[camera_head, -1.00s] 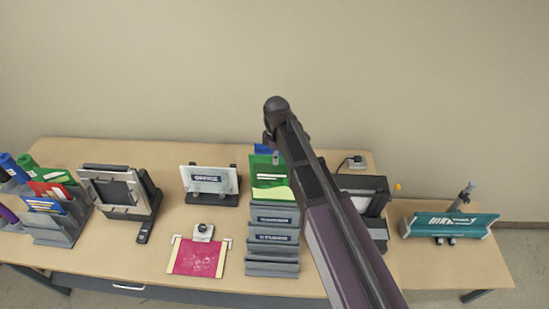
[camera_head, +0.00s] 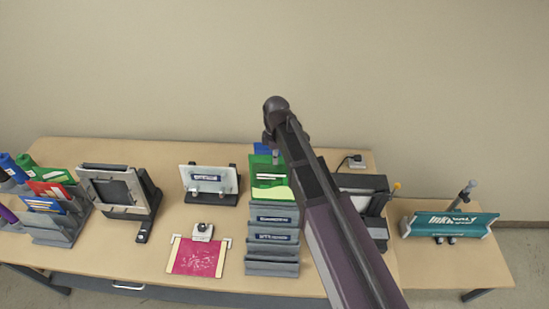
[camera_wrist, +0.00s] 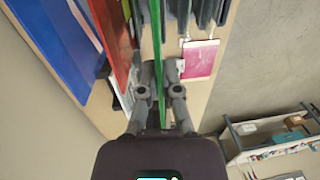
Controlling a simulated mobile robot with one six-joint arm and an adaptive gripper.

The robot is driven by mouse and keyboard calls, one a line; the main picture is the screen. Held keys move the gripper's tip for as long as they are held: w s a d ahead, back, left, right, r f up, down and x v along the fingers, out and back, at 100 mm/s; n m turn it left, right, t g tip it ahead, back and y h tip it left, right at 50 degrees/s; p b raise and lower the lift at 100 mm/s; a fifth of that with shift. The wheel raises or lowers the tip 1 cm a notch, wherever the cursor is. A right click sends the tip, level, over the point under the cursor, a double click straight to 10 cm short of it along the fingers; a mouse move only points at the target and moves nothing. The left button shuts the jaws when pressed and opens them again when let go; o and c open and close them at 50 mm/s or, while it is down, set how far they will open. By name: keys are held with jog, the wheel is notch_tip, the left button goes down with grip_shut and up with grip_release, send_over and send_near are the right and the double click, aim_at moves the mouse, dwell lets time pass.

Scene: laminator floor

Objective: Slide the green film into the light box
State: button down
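The green film (camera_head: 268,180) stands upright at the back of a grey tiered rack (camera_head: 272,254) in the head view; its lower edge is hidden behind the front tiers. In the wrist view the green film (camera_wrist: 164,100) shows edge-on as a thin green strip between my fingers. My gripper (camera_wrist: 159,72) is at the film's top with its fingers close together on either side, seemingly shut on it. In the head view my gripper (camera_head: 275,152) is small and partly hidden by my arm. A grey framed panel (camera_head: 118,188) at left may be the light box; I cannot tell surely.
A white labelled panel on a black stand (camera_head: 208,178) is left of the film. A pink sheet (camera_head: 198,258) lies in front. A file holder (camera_head: 60,225) stands far left. A dark device (camera_head: 362,184) is partly behind my arm. A teal sign (camera_head: 450,225) is at right.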

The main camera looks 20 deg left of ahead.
aim_at(275, 178)
jog(key=shift+s+f+b, duration=0.2)
jog(key=shift+f+b, duration=1.7)
dwell(1.0)
jog(key=shift+s+d+f+b, duration=0.1)
jog(key=shift+s+f+b, duration=0.05)
jog(key=shift+f+b, duration=1.2)
jog(key=shift+s+f+b, duration=0.1)
jog(key=shift+f+b, duration=1.2)
jog(key=c, duration=0.7)
grip_release()
jog(key=shift+r, duration=0.25)
